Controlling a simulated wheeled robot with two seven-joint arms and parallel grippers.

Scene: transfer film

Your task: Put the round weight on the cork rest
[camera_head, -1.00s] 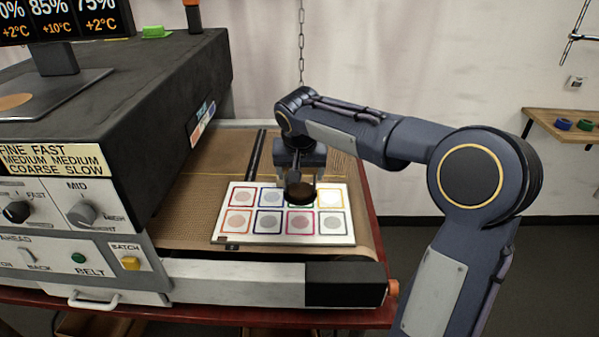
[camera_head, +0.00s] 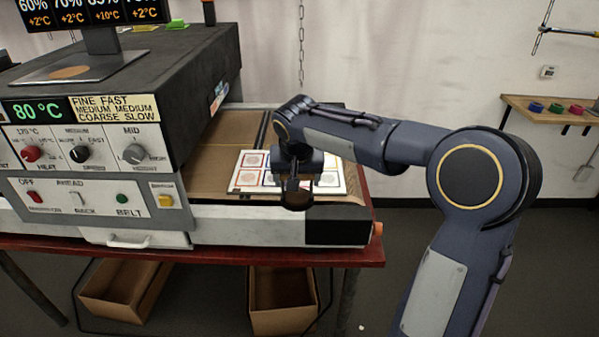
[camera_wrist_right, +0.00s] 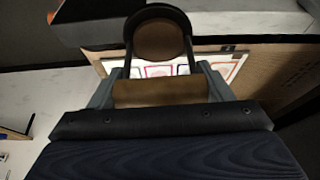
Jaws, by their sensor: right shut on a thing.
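My right gripper (camera_head: 296,188) is shut on the round weight (camera_head: 295,201), a dark-rimmed disc with a brown face. In the head view the weight is in front of the near edge of the printed card, over the belt machine's front. In the right wrist view the weight (camera_wrist_right: 160,40) sticks out beyond the fingers, and its brown handle-like block (camera_wrist_right: 160,93) is between them. A flat tan disc (camera_head: 70,72) at the foot of the screen stand may be the cork rest; I cannot be sure. My left gripper is out of view.
The white card (camera_head: 242,186) with coloured squares lies on the brown belt (camera_head: 225,140). The machine's dark hood (camera_head: 150,60) rises at left. Two open boxes (camera_head: 283,318) stand below the red table edge (camera_head: 260,257). A wall shelf (camera_head: 540,113) is at right; floor there is clear.

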